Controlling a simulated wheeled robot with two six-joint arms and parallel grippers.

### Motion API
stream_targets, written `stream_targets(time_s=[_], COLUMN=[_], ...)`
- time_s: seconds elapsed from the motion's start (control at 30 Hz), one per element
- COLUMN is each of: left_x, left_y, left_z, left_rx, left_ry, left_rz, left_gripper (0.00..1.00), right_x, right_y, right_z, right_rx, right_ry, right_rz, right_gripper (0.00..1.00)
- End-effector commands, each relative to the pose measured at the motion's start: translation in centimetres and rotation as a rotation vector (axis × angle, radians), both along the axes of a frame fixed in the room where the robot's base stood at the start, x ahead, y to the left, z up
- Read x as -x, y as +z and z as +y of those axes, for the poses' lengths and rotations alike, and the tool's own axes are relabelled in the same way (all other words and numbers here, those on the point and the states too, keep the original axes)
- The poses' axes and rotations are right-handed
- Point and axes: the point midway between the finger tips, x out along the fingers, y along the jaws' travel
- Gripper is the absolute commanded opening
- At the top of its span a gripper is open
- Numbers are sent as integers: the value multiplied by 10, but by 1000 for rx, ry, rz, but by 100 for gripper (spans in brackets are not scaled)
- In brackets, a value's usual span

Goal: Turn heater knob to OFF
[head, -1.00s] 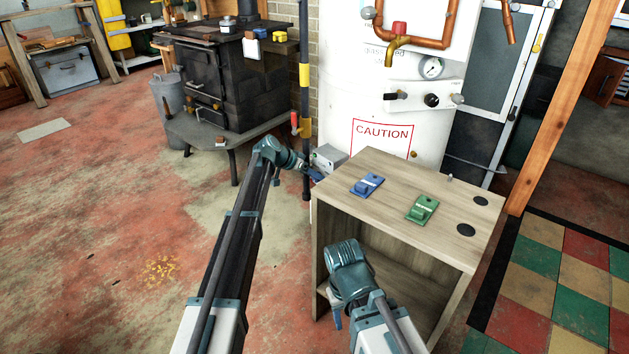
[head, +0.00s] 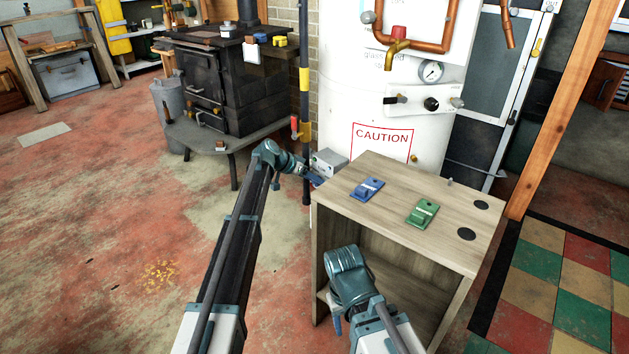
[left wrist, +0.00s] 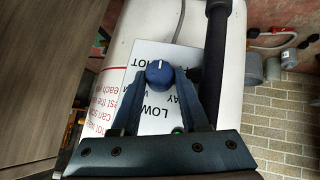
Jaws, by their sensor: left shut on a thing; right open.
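The heater knob (left wrist: 159,74) is round and blue with a white mark, seen in the left wrist view. It sits on a white label plate (left wrist: 150,112) with black lettering, where "LOW" and "HOT" can be read; I cannot make out an OFF mark. My left gripper (left wrist: 160,84) is shut on the knob, one finger on each side. In the head view my left gripper (head: 316,180) is at a small grey box (head: 329,161) by the white heater tank (head: 350,110); the knob is hidden there. My right gripper (head: 337,325) is low before the cabinet, open, its fingers partly hidden.
A wooden cabinet (head: 395,215) stands just right of my left gripper, with a blue switch (head: 367,189) and a green switch (head: 422,213) on top. A black upright pipe (head: 305,110) and a black stove (head: 215,85) stand behind.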

Motion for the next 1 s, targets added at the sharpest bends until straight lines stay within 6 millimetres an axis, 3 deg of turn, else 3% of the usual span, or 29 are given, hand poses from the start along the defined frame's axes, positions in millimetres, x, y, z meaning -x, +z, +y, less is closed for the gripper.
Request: stream_targets(time_s=[0.7, 1.0], left_x=[-5, -5], left_y=[-7, -5], left_z=[5, 5], left_rx=[328, 386], left_ry=[-1, 0], left_rz=[342, 404], left_gripper=[0, 0], right_x=[-1, -1], right_y=[-42, -50], right_z=[0, 0], right_rx=[-1, -1], right_ry=[0, 0], right_rz=[-3, -3], right_gripper=[50, 50])
